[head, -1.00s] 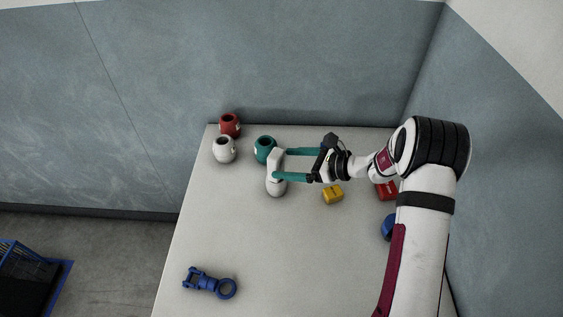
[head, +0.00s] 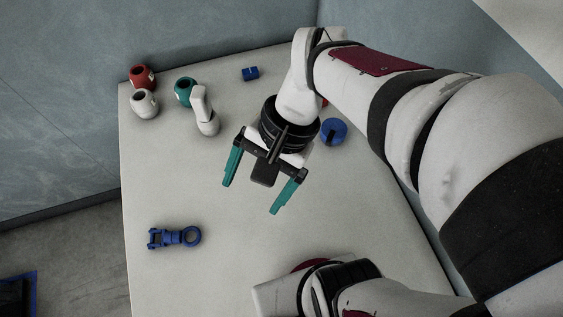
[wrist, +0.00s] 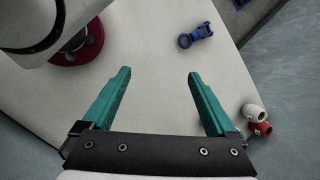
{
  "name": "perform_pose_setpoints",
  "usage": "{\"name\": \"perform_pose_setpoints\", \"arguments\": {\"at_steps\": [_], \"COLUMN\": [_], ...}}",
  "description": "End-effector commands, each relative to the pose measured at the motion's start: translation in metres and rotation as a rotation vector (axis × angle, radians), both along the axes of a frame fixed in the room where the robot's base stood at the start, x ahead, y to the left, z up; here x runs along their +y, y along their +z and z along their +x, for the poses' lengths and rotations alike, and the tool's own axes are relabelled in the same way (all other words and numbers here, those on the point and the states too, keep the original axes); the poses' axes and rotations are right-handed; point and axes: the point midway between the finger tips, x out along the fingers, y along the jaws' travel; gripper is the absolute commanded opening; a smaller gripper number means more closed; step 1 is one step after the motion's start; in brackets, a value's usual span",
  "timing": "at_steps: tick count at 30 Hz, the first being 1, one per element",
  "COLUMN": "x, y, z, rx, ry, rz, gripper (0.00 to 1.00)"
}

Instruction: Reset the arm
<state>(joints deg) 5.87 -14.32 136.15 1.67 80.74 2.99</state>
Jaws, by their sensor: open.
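My gripper (head: 250,196) is open, with two teal fingers spread wide apart. In the head view it hangs over the middle of the pale table (head: 225,265), with nothing between the fingers. In the wrist view the open fingers (wrist: 158,74) frame only bare tabletop. My arm comes in from the right and hides the table's back right part.
Red (head: 140,79), white (head: 145,108) and teal (head: 184,97) pots stand at the back left, beside a white bulbous piece (head: 205,118). A blue cylinder (head: 250,73), blue round piece (head: 336,134) and blue shackle-like fitting (head: 170,238) also lie there.

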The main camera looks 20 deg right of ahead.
Motion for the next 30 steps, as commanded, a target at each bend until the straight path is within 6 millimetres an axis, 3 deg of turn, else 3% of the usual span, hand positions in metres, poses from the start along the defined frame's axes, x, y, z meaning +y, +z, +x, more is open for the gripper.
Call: {"name": "perform_pose_setpoints", "arguments": {"at_steps": [1, 3, 6, 30], "x": [-0.008, -0.021, -0.032, -0.034], "y": [-0.002, -0.007, -0.012, -0.012], "z": [-0.022, -0.044, -0.057, -0.059], "rx": [-0.053, -0.105, -0.143, -0.148], "ry": [0.087, 0.184, 0.251, 0.260], "rz": [-0.073, -0.162, -0.227, -0.238], "gripper": [0.92, 0.92, 0.92, 0.92]}}
